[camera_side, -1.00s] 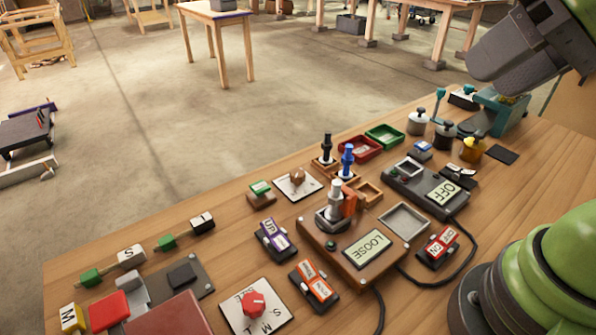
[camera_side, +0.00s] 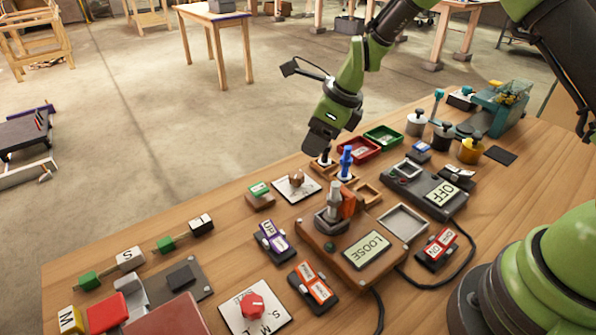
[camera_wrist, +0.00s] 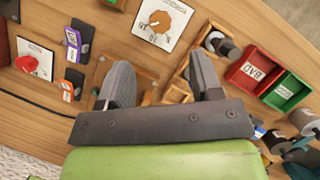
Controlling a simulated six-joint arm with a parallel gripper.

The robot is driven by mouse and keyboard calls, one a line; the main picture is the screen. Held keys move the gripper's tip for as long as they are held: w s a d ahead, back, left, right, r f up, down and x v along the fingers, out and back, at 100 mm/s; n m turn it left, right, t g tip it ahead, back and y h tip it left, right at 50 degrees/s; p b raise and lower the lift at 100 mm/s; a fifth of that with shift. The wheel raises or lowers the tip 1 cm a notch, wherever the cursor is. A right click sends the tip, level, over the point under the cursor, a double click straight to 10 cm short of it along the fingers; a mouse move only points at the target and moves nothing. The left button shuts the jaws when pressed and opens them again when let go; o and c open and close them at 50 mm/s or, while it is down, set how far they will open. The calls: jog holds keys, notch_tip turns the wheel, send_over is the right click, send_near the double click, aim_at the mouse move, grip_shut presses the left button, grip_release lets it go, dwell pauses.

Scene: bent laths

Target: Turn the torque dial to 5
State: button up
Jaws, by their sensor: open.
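Two dials on white plates are in view. One has an orange-brown knob (camera_side: 297,179) and sits at the back of the bench; in the wrist view this knob (camera_wrist: 165,18) is at the top centre, beyond my fingertips. In the side view my gripper (camera_side: 320,148) hangs above the bench's back edge, right of the orange-brown dial.
Black-topped and blue (camera_side: 346,160) upright tools stand close to my gripper. Red (camera_side: 358,150) and green (camera_side: 383,137) bins lie to the right. A station reading LOOSE (camera_side: 366,251) fills the middle, with a grey-and-orange tool upright. A unit reads OFF (camera_side: 441,193).

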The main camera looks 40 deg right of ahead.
aim_at(296, 174)
jog(key=x, duration=1)
jog(key=shift+f, duration=0.3)
jog(key=c, duration=0.9)
